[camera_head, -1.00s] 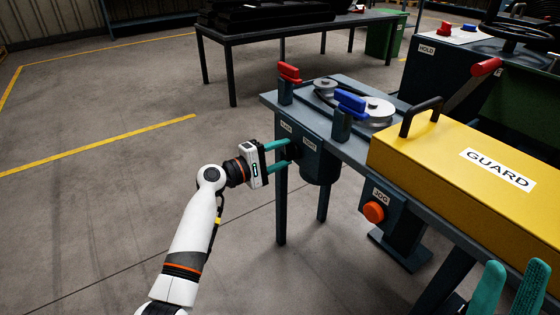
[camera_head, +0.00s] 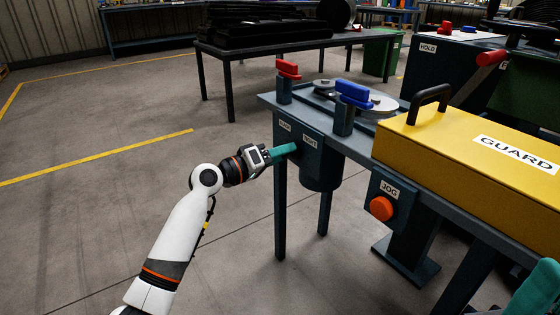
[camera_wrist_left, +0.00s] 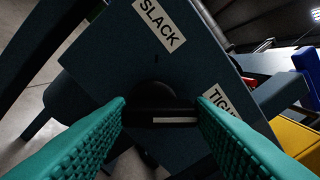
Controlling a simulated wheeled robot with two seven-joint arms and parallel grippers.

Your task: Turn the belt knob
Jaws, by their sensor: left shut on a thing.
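The belt knob is black with a white stripe in the left wrist view (camera_wrist_left: 155,112). It sits on a dark blue panel (camera_head: 300,150) between a SLACK label (camera_wrist_left: 160,24) and a partly hidden TIGHT label (camera_wrist_left: 222,106). My left gripper (camera_head: 292,149) reaches the panel from the left, its teal fingers on both sides of the knob, shut on it. The fingers and panel look rolled relative to each other in the wrist view. In the head view the fingers hide the knob. My right gripper (camera_head: 537,292) shows only as a teal finger piece at the lower right, cut off by the frame.
Above the panel stand a red handle (camera_head: 288,69), a blue handle (camera_head: 353,93) and pulleys (camera_head: 382,106). A yellow GUARD cover (camera_head: 465,150) and an orange JOG button (camera_head: 381,208) are to the right. The floor at left is clear.

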